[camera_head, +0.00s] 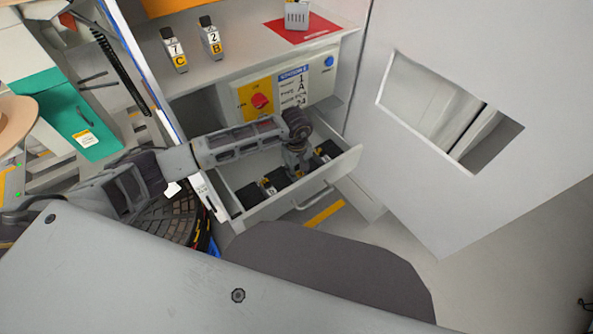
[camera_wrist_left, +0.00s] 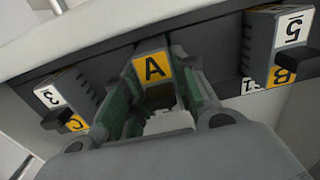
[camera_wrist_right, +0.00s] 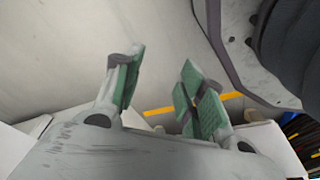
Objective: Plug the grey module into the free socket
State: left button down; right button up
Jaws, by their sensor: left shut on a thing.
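My left gripper (camera_head: 297,172) reaches down into an open drawer (camera_head: 342,168). In the left wrist view its green-padded fingers are shut on a grey module with a yellow A label (camera_wrist_left: 154,68). A module marked 3 and C (camera_wrist_left: 65,105) and one marked 5 and B (camera_wrist_left: 278,45) stand on either side of it in the drawer. The fingers hide the held module's lower end, so I cannot tell how it sits in its socket. My right gripper (camera_wrist_right: 160,85) shows only in its wrist view, open and empty.
Modules marked 7 C (camera_head: 174,50) and 2 B (camera_head: 211,38) stand on the counter above. A grey slotted block (camera_head: 297,15) is on a red mat (camera_head: 318,28). A panel with a red knob (camera_head: 260,101) is behind the drawer. A white windowed panel (camera_head: 410,190) stands at right.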

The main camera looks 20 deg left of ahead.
pick_arm(q)
jog(key=shift+f, duration=0.1)
pick_arm(e)
jog(key=shift+r, duration=0.15)
pick_arm(q)
jog(key=c, duration=1.1)
grip_release()
pick_arm(e)
jog(key=shift+w+a+r, duration=0.1)
jog(key=shift+a+r, duration=0.05)
jog(key=shift+r, duration=0.05)
jog(key=shift+f, duration=0.1)
pick_arm(q)
notch_tip(320, 180, up, 11)
jog(key=shift+f+p, duration=0.1)
jog(key=shift+p, duration=0.4)
jog(key=shift+r, duration=0.75)
pick_arm(e)
jog(key=shift+s+d+f, duration=0.3)
jog(key=shift+f, duration=0.25)
jog(key=shift+s+d+f, duration=0.35)
jog(key=shift+f, duration=0.2)
jog(key=shift+s+d+f, duration=0.3)
jog(key=shift+f, duration=0.25)
